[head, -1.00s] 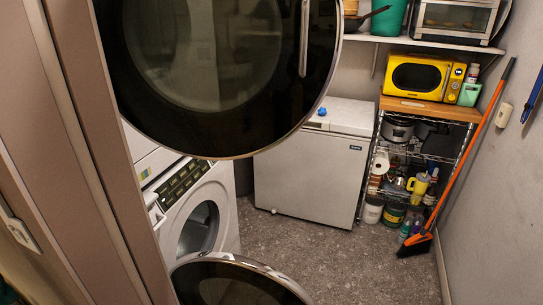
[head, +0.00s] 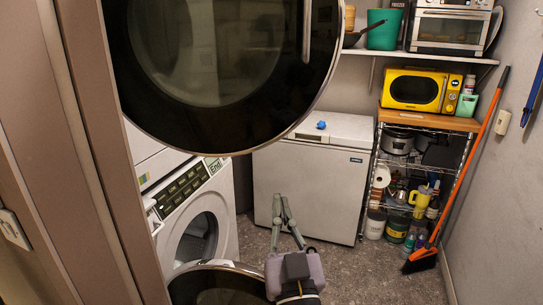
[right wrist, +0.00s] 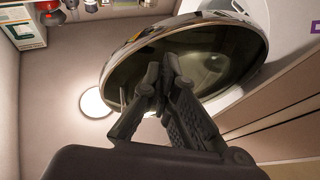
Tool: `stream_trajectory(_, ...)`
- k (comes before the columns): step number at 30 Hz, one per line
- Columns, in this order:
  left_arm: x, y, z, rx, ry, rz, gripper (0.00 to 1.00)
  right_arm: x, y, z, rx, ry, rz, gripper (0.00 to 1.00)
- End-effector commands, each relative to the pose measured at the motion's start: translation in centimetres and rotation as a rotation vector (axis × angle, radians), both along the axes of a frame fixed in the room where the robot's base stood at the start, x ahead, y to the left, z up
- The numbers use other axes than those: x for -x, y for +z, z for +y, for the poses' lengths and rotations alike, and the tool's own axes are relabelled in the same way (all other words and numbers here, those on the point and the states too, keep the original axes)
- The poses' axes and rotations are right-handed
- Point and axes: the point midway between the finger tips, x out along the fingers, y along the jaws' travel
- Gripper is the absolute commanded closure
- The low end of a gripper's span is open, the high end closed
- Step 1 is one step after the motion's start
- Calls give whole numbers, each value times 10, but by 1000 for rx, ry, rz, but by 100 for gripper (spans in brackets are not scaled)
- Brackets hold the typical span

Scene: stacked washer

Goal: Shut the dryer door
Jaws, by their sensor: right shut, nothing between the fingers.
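The dryer door (head: 215,60) is the upper round door, dark glass with a chrome rim. It stands wide open across the top of the head view, with a bar handle (head: 306,30) near its right edge. In the right wrist view a round chrome-rimmed door, apparently the same one (right wrist: 215,45), fills the upper middle behind the fingers. My right gripper (head: 281,204) is below the dryer door in the head view, fingers pointing up, shut and empty. It also shows in the right wrist view (right wrist: 162,68). Contact with the door cannot be told. My left gripper is out of view.
The white washer (head: 190,210) stands below at left, its round door (head: 215,285) open near my right gripper. A white chest freezer (head: 310,185), a wire rack (head: 372,215) and an orange broom (head: 470,160) stand behind. Grey floor lies open at right.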

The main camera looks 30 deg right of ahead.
Motion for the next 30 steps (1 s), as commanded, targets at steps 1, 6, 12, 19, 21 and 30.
stream_trajectory(1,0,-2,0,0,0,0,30,0,3,-1,-3,-2,-11,100)
stream_trajectory(6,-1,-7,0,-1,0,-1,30,-14,11,-7,-1,-1,-15,100)
stream_trajectory(12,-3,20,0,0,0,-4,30,-50,37,-21,5,-3,-9,100)
stream_trajectory(19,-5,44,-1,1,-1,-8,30,-89,55,-36,4,-3,-7,100)
stream_trajectory(21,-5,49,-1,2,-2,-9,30,-98,58,-40,3,-2,-7,100)
stream_trajectory(30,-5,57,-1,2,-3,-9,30,-116,62,-46,-1,-1,-5,100)
